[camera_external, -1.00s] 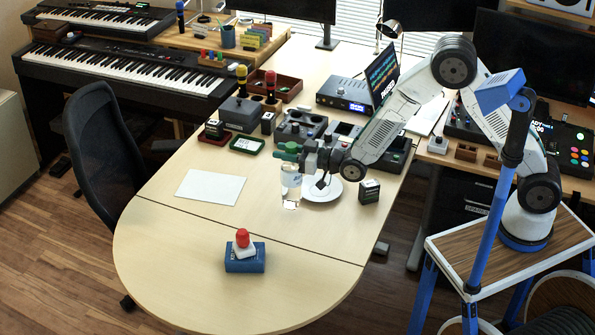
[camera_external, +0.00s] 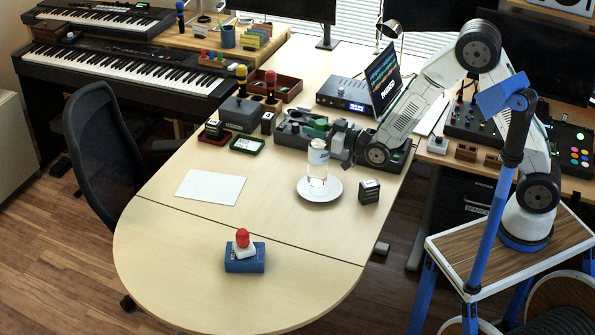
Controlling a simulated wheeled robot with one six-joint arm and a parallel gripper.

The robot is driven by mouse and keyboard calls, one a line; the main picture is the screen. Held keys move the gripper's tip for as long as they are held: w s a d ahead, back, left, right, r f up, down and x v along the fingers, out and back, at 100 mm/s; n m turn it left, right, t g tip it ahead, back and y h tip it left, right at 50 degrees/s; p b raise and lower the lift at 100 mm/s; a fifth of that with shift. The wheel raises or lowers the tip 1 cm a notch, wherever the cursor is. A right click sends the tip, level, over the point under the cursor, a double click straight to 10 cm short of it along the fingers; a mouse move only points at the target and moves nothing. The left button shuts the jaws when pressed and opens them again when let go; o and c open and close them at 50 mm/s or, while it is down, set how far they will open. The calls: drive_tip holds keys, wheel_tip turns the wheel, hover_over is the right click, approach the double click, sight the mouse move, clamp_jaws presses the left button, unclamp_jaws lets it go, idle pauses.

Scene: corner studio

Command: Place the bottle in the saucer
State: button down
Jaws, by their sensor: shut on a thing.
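The clear bottle (camera_external: 317,172) with a pale label is upright at the saucer. The white saucer (camera_external: 334,193) lies on the wooden table, and the bottle's lower end overlaps its middle in the picture. I cannot tell whether the bottle touches the saucer or hangs just above it. My gripper (camera_external: 319,138) reaches in from the right and is shut on the bottle's upper part. A green piece shows at the gripper's end, and the fingertips are partly hidden.
A small dark block (camera_external: 369,191) stands right of the saucer. A white sheet (camera_external: 210,187) lies to the left. A blue box with a red knob (camera_external: 244,257) stands at the front. Dark trays and devices stand behind. The table between is clear.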

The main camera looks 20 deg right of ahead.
drive_tip(key=w+d+r+m+t+h, duration=0.1)
drive_tip(key=w+d+r+h, duration=0.15)
drive_tip(key=w, duration=0.25)
wheel_tip(320, 180, down, 10)
drive_tip(key=shift+y, duration=0.35)
drive_tip(key=shift+f, duration=0.2)
drive_tip(key=c, duration=1.1)
unclamp_jaws()
drive_tip(key=shift+d+f, duration=0.1)
